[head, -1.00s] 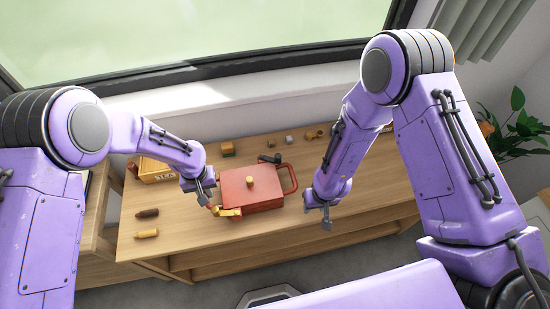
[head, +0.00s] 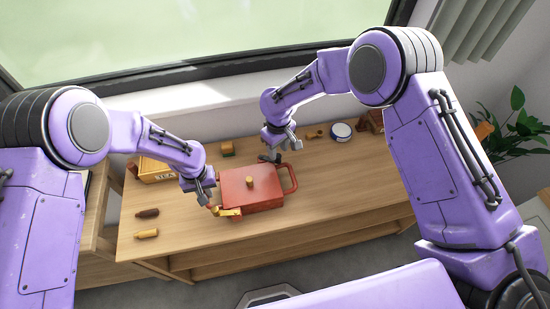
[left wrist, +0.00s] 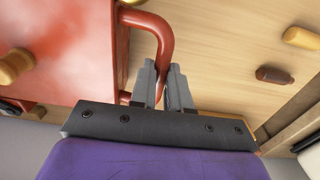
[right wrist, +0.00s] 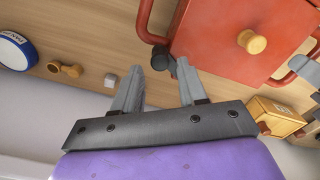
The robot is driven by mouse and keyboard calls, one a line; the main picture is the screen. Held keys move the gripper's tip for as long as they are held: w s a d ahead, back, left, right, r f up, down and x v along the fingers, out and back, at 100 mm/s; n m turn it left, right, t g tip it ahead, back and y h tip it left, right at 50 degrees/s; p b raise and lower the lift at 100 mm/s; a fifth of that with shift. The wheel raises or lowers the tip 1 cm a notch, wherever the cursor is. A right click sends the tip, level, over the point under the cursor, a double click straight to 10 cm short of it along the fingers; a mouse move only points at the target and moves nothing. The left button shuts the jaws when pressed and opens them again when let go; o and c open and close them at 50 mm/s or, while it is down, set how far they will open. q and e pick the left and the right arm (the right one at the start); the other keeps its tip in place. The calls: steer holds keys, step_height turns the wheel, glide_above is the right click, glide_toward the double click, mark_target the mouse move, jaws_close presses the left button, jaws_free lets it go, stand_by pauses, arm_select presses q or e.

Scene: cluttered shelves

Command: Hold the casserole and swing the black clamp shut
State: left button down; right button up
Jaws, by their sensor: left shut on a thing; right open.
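The red casserole (head: 240,193) stands on the wooden table with its lid on and a yellow knob on top. My left gripper (head: 211,203) is shut on its left loop handle (left wrist: 163,35), seen in the left wrist view. The black clamp (head: 270,158) sticks out at the casserole's back edge, swung away from the lid. In the right wrist view the black clamp (right wrist: 159,58) lies just beyond and between the fingertips. My right gripper (right wrist: 167,68) is open, above and behind the clamp; I cannot tell whether it touches. A yellow clamp (head: 230,212) is at the front left edge.
A yellow tea box (head: 155,172) stands at the left. A small block (head: 227,149), a wooden piece (head: 315,134) and a round white-and-blue tin (head: 341,132) are along the back. A brown piece (head: 147,214) and a yellow piece (head: 147,234) lie front left.

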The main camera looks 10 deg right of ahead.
steer(key=shift+f, duration=1.4)
jaws_close()
steer(key=a+m, duration=0.1)
steer(key=m, duration=0.1)
steer(key=s+m, duration=0.1)
steer(key=m, duration=0.1)
steer(key=s+a+m, duration=0.1)
steer(key=m, duration=0.2)
steer(key=shift+s+a, duration=0.25)
steer(key=shift+a, duration=0.1)
steer(key=m, duration=0.1)
steer(key=a+m, duration=0.1)
steer(key=m, duration=0.1)
steer(key=shift+s+a+f, duration=0.1)
steer(key=shift+s+a, duration=0.1)
steer(key=shift+a, duration=0.05)
steer(key=shift+c, duration=0.7)
jaws_free()
steer(key=shift+a+m, duration=0.2)
steer(key=shift+m, duration=0.6)
steer(key=o, duration=0.4)
